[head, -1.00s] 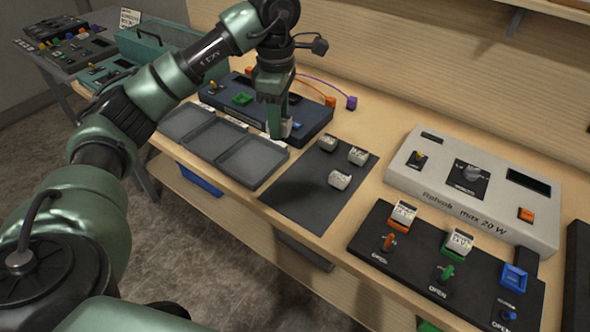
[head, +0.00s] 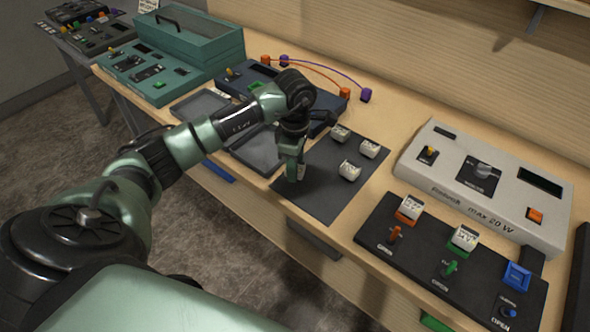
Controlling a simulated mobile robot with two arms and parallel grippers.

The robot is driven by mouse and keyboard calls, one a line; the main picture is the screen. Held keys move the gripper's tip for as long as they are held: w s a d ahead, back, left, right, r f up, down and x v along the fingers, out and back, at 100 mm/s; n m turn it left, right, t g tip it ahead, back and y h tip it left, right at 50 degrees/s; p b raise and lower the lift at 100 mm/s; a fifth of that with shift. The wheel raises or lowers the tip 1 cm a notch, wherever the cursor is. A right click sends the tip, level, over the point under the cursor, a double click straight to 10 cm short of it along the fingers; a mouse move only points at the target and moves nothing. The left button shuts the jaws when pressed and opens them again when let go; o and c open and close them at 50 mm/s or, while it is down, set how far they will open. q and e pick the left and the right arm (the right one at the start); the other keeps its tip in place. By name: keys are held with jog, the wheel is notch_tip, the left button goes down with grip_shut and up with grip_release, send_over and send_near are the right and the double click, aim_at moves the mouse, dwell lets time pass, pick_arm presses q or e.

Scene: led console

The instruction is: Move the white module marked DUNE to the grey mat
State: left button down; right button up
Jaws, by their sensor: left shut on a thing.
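My left gripper (head: 295,177) is shut on a small white module (head: 302,171), mostly hidden by the fingers. They are low over the left part of the dark grey mat (head: 325,197); I cannot tell whether the module touches it. Three other white modules stand on the mat: one at the back (head: 340,134), one at the back right (head: 369,149) and one near the middle (head: 349,171). The lettering on all of them is too small to read, so I cannot tell which is marked DUNE. My right gripper is not in view.
Grey trays (head: 262,147) lie left of the mat, partly behind my arm. A dark blue console (head: 233,86) with cables stands behind them. A black panel (head: 420,255) with coloured switches and a pale power unit (head: 480,180) stand to the right. The mat's front part is bare.

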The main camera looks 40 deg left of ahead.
pick_arm(q)
notch_tip(320, 180, down, 2)
jog(key=shift+f, duration=0.15)
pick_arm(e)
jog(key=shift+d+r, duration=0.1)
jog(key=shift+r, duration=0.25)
pick_arm(q)
jog(key=shift+f, duration=0.1)
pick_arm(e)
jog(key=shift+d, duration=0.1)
pick_arm(q)
jog(key=shift+f, duration=0.15)
jog(key=c, duration=0.9)
grip_release()
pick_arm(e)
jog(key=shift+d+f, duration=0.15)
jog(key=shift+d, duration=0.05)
